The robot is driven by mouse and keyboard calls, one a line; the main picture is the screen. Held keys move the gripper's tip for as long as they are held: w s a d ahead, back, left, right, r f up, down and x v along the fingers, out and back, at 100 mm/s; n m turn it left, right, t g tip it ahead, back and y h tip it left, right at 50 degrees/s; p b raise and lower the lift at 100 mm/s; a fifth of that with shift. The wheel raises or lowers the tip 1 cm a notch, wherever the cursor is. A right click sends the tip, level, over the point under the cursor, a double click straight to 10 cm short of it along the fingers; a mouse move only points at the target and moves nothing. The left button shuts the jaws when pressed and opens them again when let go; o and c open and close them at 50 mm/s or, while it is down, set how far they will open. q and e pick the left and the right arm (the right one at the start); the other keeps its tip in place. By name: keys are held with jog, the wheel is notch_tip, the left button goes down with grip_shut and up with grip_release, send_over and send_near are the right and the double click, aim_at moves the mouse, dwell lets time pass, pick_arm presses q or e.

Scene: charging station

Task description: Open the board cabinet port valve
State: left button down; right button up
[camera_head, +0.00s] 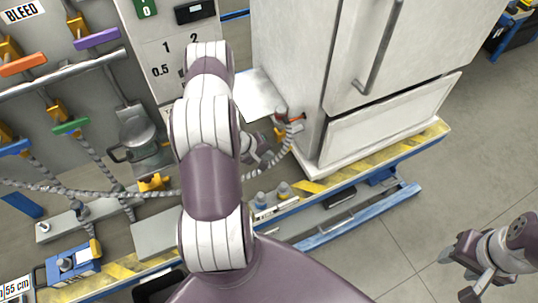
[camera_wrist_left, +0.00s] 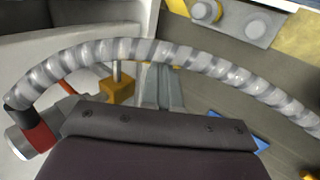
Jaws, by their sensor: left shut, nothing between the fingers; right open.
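The port valve (camera_head: 280,132) is at the lower left side of the white board cabinet (camera_head: 345,75), with a yellow body and red-orange parts close by. A grey braided hose (camera_head: 285,150) runs from it. My left gripper (camera_head: 262,150) is shut and empty, just left of and below the valve, partly hidden behind my arm. In the left wrist view, the hose (camera_wrist_left: 150,50) arches over the gripper's fingers (camera_wrist_left: 162,85). A yellow piece (camera_wrist_left: 117,89) is beside them and a red fitting (camera_wrist_left: 40,138) is at the left. Contact with the valve cannot be told. My right gripper (camera_head: 466,268) is open and empty.
Colored valve levers (camera_head: 22,64) and pipes fill the panel at left. More braided hose (camera_head: 80,192) crosses the platform. The platform has a yellow-striped edge (camera_head: 415,145) and a blue rail (camera_head: 400,195). Open floor (camera_head: 400,235) lies at right around my right gripper.

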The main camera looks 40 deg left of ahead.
aim_at(273, 163)
pick_arm(q)
jog(key=shift+w+d+f, duration=0.15)
jog(key=shift+w+f, duration=0.15)
jog(key=shift+f, duration=0.1)
jog(key=shift+f, duration=0.15)
jog(key=shift+f+t+h+b, duration=0.4)
jog(key=shift+f+t+b, duration=0.3)
jog(key=shift+b, duration=0.4)
jog(key=f+t+h+b, duration=0.1)
jog(key=t+b, duration=0.1)
jog(key=b, duration=0.1)
jog(key=f+t+h+b, duration=0.1)
jog(key=b, duration=0.1)
jog(key=w+f+t+b, duration=0.1)
jog(key=t+b, duration=0.1)
jog(key=b, duration=0.1)
jog(key=shift+w+d+f+t+h+b, duration=0.1)
jog(key=shift+d+f+t+h+b, duration=0.2)
jog(key=shift+f+h, duration=0.1)
jog(key=shift+w+d+b, duration=0.1)
jog(key=shift+b, duration=0.2)
jog(key=shift+w+d+f+b, duration=0.15)
jog(key=shift+w+d+b, duration=0.05)
jog(key=shift+w+b, duration=0.3)
